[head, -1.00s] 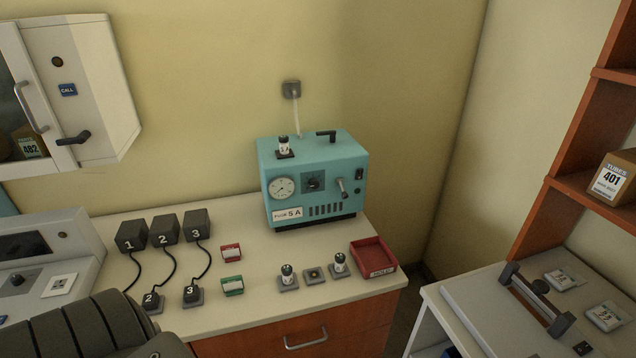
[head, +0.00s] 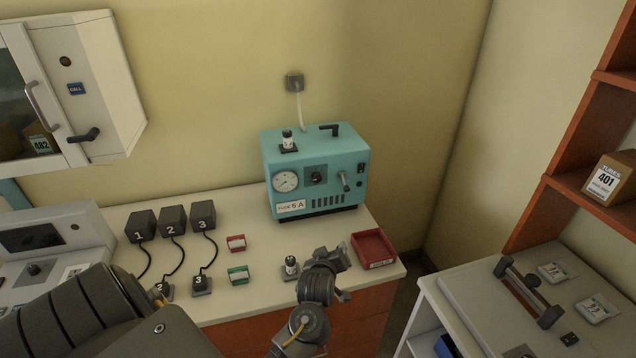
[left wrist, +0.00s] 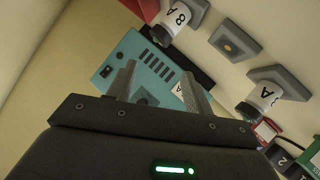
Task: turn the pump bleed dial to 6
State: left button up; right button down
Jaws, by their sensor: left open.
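The teal pump (head: 315,205) stands upright at the back of the counter, labelled 5 A. Its black dial (head: 318,177) sits in the front face, between a round gauge (head: 286,181) and a grey lever (head: 345,181). The dial's setting is too small to read. My left gripper (head: 335,265) is open and empty, in front of the pump and apart from it. In the left wrist view the pump (left wrist: 135,55) appears tilted beyond the open fingers (left wrist: 158,72), with the dial partly visible low between them. My right gripper is out of view.
A red tray (head: 391,259) lies at the counter's right. A vial on a base (head: 290,268) stands beside my gripper. Black blocks (head: 172,220) and red and green holders (head: 237,276) are to the left. A cabinet (head: 110,95) hangs at upper left.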

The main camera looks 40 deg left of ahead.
aim_at(317, 179)
pick_arm(q)
jog(key=w+a+r+n+y, duration=0.7)
jog(key=a+r+n+y, duration=0.1)
jog(key=r+n, duration=0.15)
jog(key=shift+m, duration=0.45)
jog(key=p+x, duration=0.3)
jog(key=x, duration=0.5)
jog(key=shift+w+a+r, duration=0.1)
jog(key=shift+a+r, duration=0.05)
jog(key=shift+a, duration=0.35)
jog(key=shift+w+a, duration=0.45)
jog(key=shift+a, duration=0.05)
jog(key=c, duration=1)
jog(key=shift+o, duration=0.2)
